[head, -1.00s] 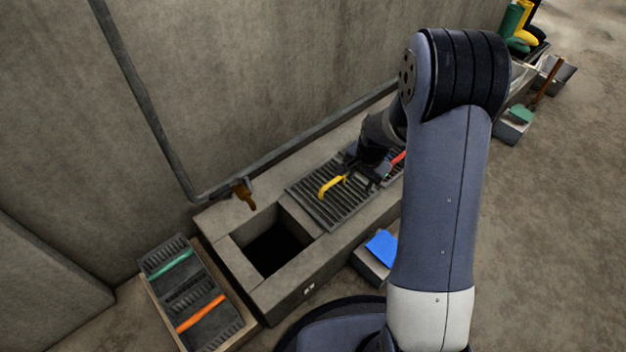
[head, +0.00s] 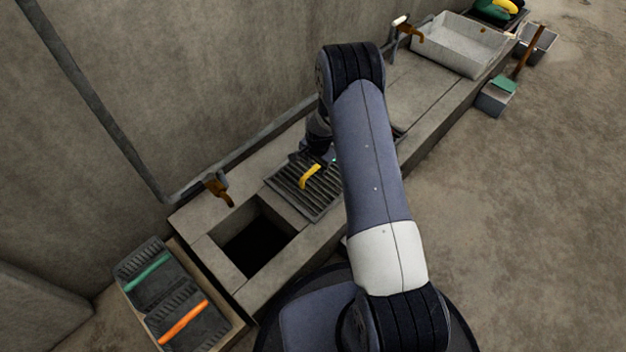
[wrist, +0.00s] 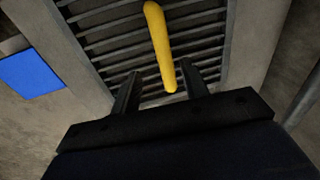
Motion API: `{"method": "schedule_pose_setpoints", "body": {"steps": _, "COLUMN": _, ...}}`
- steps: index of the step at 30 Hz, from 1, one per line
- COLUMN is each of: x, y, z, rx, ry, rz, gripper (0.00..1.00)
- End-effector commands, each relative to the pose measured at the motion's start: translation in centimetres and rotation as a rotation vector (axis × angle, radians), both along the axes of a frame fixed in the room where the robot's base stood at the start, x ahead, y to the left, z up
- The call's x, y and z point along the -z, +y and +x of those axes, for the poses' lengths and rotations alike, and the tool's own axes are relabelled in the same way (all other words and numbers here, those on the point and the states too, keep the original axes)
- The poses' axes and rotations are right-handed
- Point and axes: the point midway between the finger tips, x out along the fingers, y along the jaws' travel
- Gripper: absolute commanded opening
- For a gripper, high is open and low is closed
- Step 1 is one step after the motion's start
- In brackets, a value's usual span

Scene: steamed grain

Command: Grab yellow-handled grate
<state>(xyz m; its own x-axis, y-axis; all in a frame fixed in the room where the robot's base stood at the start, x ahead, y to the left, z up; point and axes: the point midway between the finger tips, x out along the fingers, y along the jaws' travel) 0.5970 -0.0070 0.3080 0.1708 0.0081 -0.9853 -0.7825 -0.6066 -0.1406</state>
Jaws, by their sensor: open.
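The dark slatted grate (head: 326,201) with a yellow handle (head: 311,175) lies flat on the concrete ledge, right of a dark square opening. In the wrist view the yellow handle (wrist: 157,45) runs down the middle, its near end close to the fingertips, above the slats of the grate (wrist: 205,42). My gripper (wrist: 160,80) is open, with one finger on each side of the handle's near end. I cannot tell whether it touches the handle. In the head view my arm covers part of the grate and most of the gripper.
The dark opening (head: 256,246) lies left of the grate. A wooden-framed tray (head: 236,327) with green-handled and orange-handled grates stands at lower left. A brown tap (head: 217,189) sticks out near the wall. A blue item (wrist: 32,70) shows in the wrist view.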

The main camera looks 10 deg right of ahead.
Motion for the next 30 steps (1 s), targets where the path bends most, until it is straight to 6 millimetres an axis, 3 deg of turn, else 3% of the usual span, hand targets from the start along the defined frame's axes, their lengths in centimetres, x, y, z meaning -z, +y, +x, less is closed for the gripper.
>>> {"method": "schedule_pose_setpoints", "body": {"steps": 12, "x": 4.9, "y": 0.6, "z": 1.2, "rx": -0.001, "ry": 0.001, "rz": 0.0, "gripper": 0.43}}
{"method": "schedule_pose_setpoints", "body": {"steps": 20, "x": 4.9, "y": 0.6, "z": 1.3, "rx": -0.001, "ry": 0.001, "rz": 0.0, "gripper": 0.42}}
{"method": "schedule_pose_setpoints", "body": {"steps": 30, "x": 4.8, "y": 0.6, "z": 1.3, "rx": -0.001, "ry": 0.001, "rz": 0.0, "gripper": 0.14}}
